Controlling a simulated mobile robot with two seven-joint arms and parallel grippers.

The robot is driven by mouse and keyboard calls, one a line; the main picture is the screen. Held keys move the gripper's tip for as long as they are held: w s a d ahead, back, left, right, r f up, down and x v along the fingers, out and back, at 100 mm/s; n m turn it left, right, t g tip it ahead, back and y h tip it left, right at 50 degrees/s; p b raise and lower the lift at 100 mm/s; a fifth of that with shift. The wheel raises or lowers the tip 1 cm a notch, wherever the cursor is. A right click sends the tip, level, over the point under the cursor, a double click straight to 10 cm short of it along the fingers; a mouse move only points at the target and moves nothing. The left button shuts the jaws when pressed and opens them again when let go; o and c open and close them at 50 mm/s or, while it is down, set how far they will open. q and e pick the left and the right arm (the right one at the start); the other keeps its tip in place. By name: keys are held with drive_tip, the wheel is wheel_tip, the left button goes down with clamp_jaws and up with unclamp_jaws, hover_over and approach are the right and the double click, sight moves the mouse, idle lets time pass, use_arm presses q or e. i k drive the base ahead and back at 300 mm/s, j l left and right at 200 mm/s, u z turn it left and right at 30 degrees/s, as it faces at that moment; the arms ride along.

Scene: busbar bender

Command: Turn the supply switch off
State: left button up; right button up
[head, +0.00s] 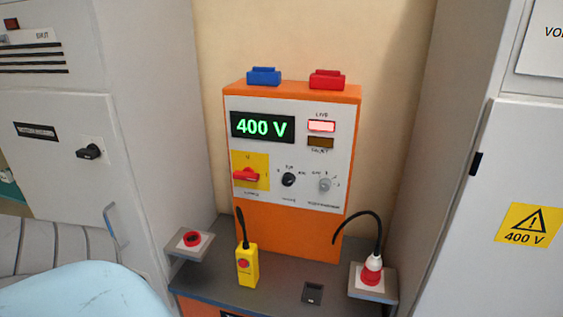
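The supply switch (246,175) is a red rotary handle on a yellow plate, low on the left of the orange unit's white front panel. Its handle lies roughly horizontal. The display (262,127) above it reads 400 V in green. The LIVE lamp (321,126) is lit, and the lamp below it (320,143) is dark. Neither of my grippers is in view, and nothing covers the switch.
A yellow pendant (247,265) with a red button stands on the grey shelf below. A red button box (192,239) is at left, a red plug (372,270) with black cable at right. Grey cabinets flank both sides. A pale blue rounded shape (85,292) fills the lower left.

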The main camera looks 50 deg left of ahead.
sight(247, 174)
drive_tip(key=u, duration=1.85)
